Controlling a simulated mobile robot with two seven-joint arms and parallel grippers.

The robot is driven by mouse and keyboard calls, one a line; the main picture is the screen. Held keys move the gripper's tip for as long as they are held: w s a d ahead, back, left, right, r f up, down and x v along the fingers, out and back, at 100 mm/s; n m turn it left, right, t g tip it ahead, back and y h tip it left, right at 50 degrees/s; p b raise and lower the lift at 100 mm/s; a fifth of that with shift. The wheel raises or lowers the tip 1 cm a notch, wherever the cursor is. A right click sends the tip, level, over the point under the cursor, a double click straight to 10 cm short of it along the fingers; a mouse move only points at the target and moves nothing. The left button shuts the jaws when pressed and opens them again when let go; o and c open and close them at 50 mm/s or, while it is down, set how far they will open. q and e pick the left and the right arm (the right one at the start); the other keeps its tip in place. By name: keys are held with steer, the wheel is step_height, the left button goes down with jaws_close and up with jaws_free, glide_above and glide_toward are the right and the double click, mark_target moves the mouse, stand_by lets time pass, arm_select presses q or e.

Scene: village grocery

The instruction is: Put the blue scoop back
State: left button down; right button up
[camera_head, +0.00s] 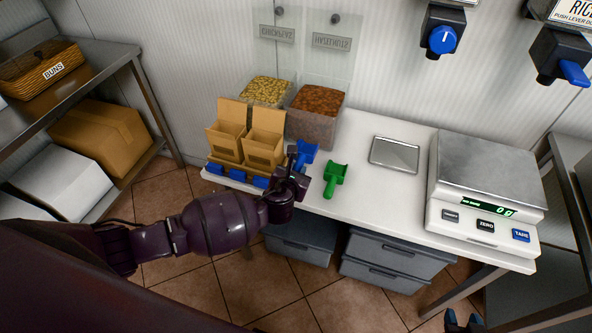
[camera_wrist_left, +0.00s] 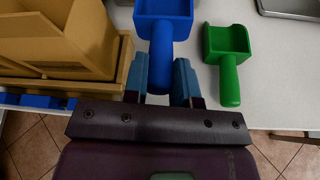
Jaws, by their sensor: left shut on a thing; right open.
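I cannot tell whether the scoop touches the counter. My right gripper (camera_head: 464,322) shows only as fingertips at the bottom edge of the head view, open and empty.
A green scoop (camera_head: 334,178) lies just right of the blue one. Cardboard boxes (camera_head: 264,140) stand in a holder to the left. Two clear bins (camera_head: 316,108) stand behind. A metal tray (camera_head: 394,155) and a scale (camera_head: 486,175) are on the right. Drawers (camera_head: 385,262) sit below.

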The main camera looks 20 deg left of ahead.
arm_select(q)
step_height(320, 180, down, 4)
steer(key=shift+f+b, duration=0.1)
steer(key=shift+b, duration=0.75)
steer(key=shift+f+b, duration=0.3)
steer(key=shift+f, duration=0.35)
arm_select(e)
steer(key=shift+g, duration=0.3)
steer(key=f, duration=0.1)
steer(key=s+f, duration=0.1)
steer(key=f, duration=0.2)
steer(key=shift+s+d+f, duration=0.1)
steer(key=shift+s+f, duration=0.2)
steer(key=shift+f, duration=0.1)
arm_select(q)
steer(key=c, duration=1.2)
jaws_free()
steer(key=o, duration=0.4)
steer(key=shift+c, duration=0.2)
arm_select(e)
steer(key=shift+w+r, duration=0.45)
steer(key=shift+w, duration=0.15)
